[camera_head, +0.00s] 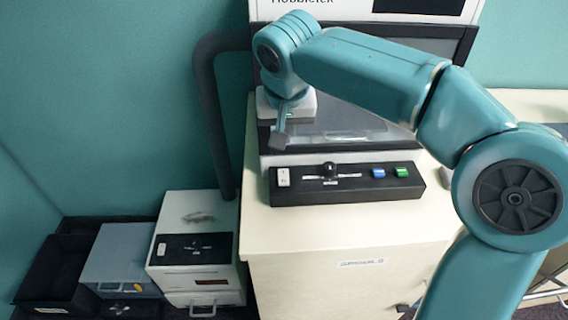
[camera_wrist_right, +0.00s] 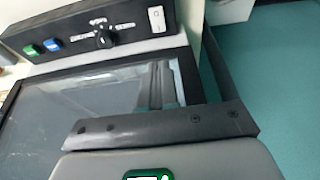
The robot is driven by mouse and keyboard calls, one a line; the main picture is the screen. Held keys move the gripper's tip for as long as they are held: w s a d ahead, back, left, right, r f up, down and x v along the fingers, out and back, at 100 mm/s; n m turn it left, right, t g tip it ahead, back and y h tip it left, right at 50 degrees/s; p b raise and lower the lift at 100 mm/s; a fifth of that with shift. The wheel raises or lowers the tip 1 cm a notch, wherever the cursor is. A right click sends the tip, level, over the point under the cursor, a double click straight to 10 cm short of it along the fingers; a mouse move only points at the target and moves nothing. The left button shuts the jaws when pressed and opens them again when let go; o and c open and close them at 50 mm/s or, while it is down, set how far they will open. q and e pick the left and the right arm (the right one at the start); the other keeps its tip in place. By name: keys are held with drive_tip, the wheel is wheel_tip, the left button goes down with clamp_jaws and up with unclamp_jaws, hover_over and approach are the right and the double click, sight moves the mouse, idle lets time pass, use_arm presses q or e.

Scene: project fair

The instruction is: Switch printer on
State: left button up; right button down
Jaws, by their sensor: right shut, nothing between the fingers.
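A machine with a black control panel (camera_head: 345,185), which looks like the printer, stands on a cream cabinet. The panel has a white rocker switch (camera_head: 283,177) at its left end, a round black knob (camera_head: 330,169), a blue button (camera_head: 378,173) and a green button (camera_head: 401,171). My right gripper (camera_head: 279,140) is shut and empty, above the panel's left end and apart from the switch. In the right wrist view the white switch (camera_wrist_right: 156,18) shows at the top, beyond the fingers (camera_wrist_right: 156,84). Whether the switch is on cannot be told. My left gripper is not in view.
The cream cabinet (camera_head: 330,233) has clear top space in front of the panel. A thick dark pipe (camera_head: 212,120) rises left of it. A white box with a small black panel (camera_head: 194,249), a grey box (camera_head: 122,248) and a black bin (camera_head: 52,272) stand lower left.

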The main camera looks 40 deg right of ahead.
sight(283, 170)
drive_tip(key=x, duration=1.2)
drive_tip(key=shift+s+a+f+b, duration=0.1)
drive_tip(key=shift+s+f+b, duration=0.15)
drive_tip(key=shift+f+b, duration=0.2)
